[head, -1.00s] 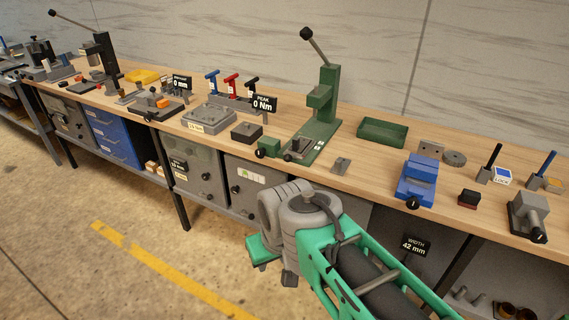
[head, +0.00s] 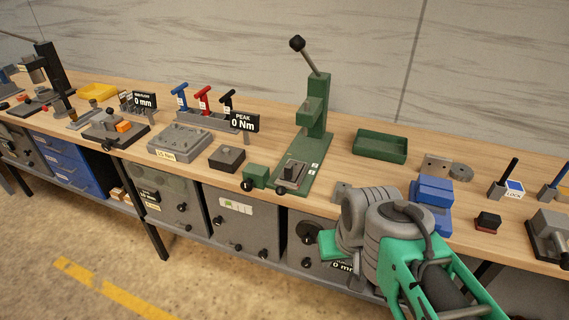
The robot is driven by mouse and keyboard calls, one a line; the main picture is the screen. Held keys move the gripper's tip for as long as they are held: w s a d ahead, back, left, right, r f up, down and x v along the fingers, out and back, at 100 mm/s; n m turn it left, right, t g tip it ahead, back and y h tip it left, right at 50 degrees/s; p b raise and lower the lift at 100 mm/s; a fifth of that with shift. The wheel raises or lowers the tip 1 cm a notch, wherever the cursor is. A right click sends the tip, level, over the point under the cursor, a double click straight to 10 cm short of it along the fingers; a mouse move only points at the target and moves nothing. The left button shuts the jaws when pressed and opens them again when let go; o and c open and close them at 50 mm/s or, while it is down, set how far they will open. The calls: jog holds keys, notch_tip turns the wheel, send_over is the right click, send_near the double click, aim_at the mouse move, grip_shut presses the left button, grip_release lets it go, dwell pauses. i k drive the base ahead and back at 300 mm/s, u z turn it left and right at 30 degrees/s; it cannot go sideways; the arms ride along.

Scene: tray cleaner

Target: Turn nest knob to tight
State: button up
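The green arbor press (head: 318,110) stands on the wooden bench, its lever raised with a black ball on top. A small grey nest block (head: 294,172) sits on its base. A dark round knob (head: 281,190) is at the nest's front. A green block (head: 256,175) beside it carries another black knob (head: 247,186). No tight or loose marking is readable on either knob. My gripper (head: 328,244) is low in front of the bench edge, right of and below the press, apart from both knobs. Its fingers are mostly hidden by my wrist, so its opening does not show.
Grey cabinets with knobs (head: 241,224) are under the bench. A blue vise (head: 432,197) is close behind my wrist. A green tray (head: 380,146) stands behind right, a dark block (head: 227,158) left of the press.

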aim_at(247, 186)
jog(key=u, duration=0.1)
jog(key=i, duration=0.85)
jog(key=u, duration=0.5)
jog(key=k, duration=0.5)
jog(key=u, duration=2.45)
jog(key=i, duration=1.75)
jog(key=z, duration=2.3)
